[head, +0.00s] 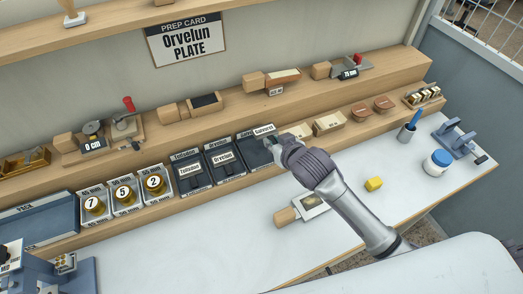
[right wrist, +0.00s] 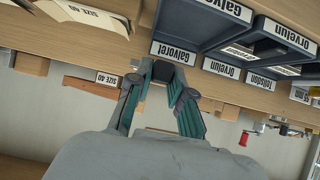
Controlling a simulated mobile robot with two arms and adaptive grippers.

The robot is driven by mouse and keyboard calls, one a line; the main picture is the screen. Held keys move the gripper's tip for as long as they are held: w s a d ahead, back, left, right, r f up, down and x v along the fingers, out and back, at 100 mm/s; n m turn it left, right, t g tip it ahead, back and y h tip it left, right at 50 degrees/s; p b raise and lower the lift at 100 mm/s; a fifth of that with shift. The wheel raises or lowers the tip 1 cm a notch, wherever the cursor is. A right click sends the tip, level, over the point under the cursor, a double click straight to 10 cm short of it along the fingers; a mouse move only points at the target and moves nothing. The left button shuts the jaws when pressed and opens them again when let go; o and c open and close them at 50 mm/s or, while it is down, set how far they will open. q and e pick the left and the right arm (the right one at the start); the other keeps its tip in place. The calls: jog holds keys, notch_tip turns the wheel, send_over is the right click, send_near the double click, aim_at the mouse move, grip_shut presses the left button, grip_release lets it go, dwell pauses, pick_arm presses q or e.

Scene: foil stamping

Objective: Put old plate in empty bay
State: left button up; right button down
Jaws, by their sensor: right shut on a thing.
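My right gripper (head: 277,143) is at the front right of the Galvoret bay, the right-hand one of a row of dark plate bays. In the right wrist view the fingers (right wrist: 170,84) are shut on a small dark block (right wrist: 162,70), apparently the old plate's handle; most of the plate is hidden. The Galvoret bay (right wrist: 195,30) lies just past the fingertips, with its label facing me. I cannot tell whether the plate touches the bay floor. The Orvelun bay (head: 226,164) beside it holds a dark plate with a handle (right wrist: 268,48). My left gripper is not in view.
A prep card (head: 187,38) reading Orvelun Plate hangs on the wall. Gold rolls (head: 125,194) stand left of the bays. Pale blocks (head: 328,123) stand right of the gripper.

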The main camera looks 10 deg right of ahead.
aim_at(262, 162)
jog(key=a, duration=0.1)
jog(key=w+a+f, duration=0.1)
jog(key=shift+a+f, duration=0.15)
jog(key=shift+a, duration=0.25)
jog(key=shift+a+f, duration=0.2)
jog(key=shift+a, duration=0.05)
jog(key=shift+f+p, duration=0.3)
jog(key=shift+f, duration=0.05)
notch_tip(262, 162, down, 3)
jog(key=shift+d+f+p, duration=0.1)
jog(key=shift+p, duration=0.25)
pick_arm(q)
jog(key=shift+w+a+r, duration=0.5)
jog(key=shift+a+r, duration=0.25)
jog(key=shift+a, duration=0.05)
pick_arm(e)
jog(key=shift+f, duration=0.1)
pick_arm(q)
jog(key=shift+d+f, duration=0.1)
pick_arm(e)
jog(key=shift+f, duration=0.1)
pick_arm(q)
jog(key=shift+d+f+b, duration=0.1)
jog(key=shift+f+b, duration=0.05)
jog(key=shift+b, duration=0.15)
pick_arm(e)
jog(key=shift+f, duration=0.35)
